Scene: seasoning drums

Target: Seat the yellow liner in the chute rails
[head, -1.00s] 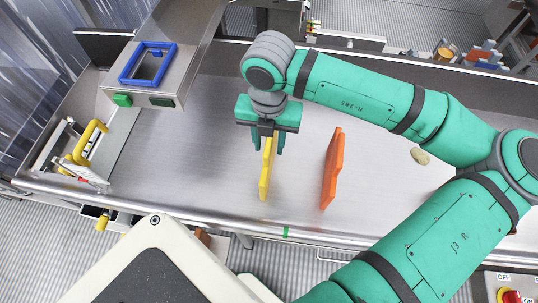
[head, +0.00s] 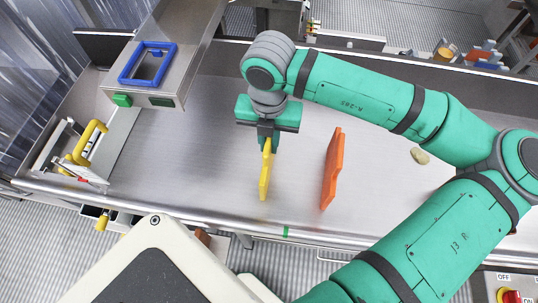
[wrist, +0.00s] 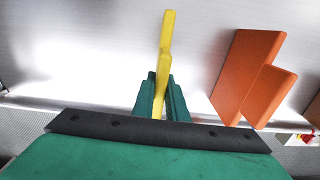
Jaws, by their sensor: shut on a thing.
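The yellow liner (head: 264,181) is a thin upright plate standing on the steel table. My gripper (head: 268,148) is above it, pointing down, with its fingers shut on its upper part. In the wrist view the liner (wrist: 166,40) shows edge-on between the two green fingertips (wrist: 161,92). The liner's lower edge appears to be at the table surface; I cannot tell whether it is lifted. A steel chute-like housing (head: 190,45) at the upper left carries a blue rectangular frame (head: 148,64) around an opening. I cannot make out separate rails there.
An orange plate (head: 332,170) stands upright right of the liner; it also shows in the wrist view (wrist: 245,70). A fixture with a yellow handle (head: 90,142) is at the table's left end. A beige lump (head: 420,156) lies at right. The table between fixture and liner is clear.

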